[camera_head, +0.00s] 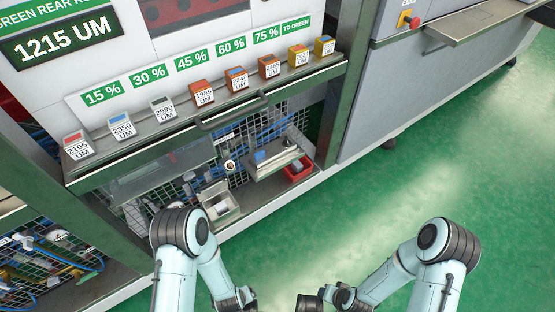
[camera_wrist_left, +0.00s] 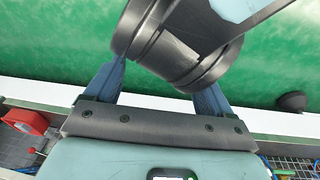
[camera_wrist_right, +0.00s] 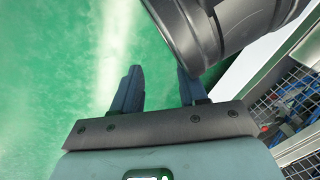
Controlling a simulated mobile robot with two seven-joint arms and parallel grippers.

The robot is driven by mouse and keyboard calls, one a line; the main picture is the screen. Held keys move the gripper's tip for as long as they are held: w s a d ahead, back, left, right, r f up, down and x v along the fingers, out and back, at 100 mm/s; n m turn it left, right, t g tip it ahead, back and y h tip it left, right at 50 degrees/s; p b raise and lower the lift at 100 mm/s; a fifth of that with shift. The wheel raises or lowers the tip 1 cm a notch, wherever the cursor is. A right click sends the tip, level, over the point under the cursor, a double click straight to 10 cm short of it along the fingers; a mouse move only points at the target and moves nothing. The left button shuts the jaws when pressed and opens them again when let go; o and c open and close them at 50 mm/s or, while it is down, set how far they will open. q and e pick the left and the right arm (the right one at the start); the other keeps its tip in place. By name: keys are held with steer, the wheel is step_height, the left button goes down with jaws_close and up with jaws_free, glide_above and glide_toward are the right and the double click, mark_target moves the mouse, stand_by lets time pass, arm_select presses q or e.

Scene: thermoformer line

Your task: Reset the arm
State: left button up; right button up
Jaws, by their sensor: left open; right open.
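My two arms are folded at the bottom of the head view, with the left wrist and right wrist close to the lower edge. My left gripper (camera_wrist_left: 158,92) shows in the left wrist view with its two blue fingers spread wide and nothing between them but a dark arm joint of mine behind. My right gripper (camera_wrist_right: 157,88) shows in the right wrist view, fingers apart and empty over the green floor. The fingers of both are hard to make out in the head view. Neither gripper touches the machine in these views.
A shelf (camera_head: 217,118) ahead carries several labelled blocks, such as an orange block (camera_head: 202,94), below percentage signs. Under it are an open metal box (camera_head: 219,202) and a red bin (camera_head: 298,170). A grey cabinet (camera_head: 375,85) stands right. Green floor (camera_head: 480,150) at right is clear.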

arm_select(q)
steer(key=a+r+t+h, duration=0.1)
steer(key=a+r+h, duration=0.15)
steer(key=a, duration=0.25)
steer(key=s+d+r+g+p, duration=0.2)
steer(key=s+r+p, duration=0.2)
steer(key=r+p, duration=0.5)
steer(key=s+d+r+m+g+p, duration=0.1)
steer(key=s+d+r+p, duration=0.2)
steer(key=r+p, duration=0.7)
steer(key=shift+s+r+m+g+h+p, duration=0.3)
steer(key=shift+s+g+h+p, duration=0.15)
steer(key=shift+s, duration=0.15)
arm_select(e)
steer(key=s+a+r+g, duration=0.1)
steer(key=s+r, duration=0.2)
steer(key=r, duration=0.3)
steer(key=s+a+r+g+y, duration=0.1)
steer(key=s+a+r, duration=0.1)
steer(key=r, duration=0.5)
steer(key=s+a+r+g, duration=0.1)
steer(key=s+r, duration=0.3)
steer(key=r, duration=0.3)
steer(key=shift+a+n+g, duration=0.3)
steer(key=shift+n+g, duration=0.1)
steer(key=shift+s, duration=0.1)
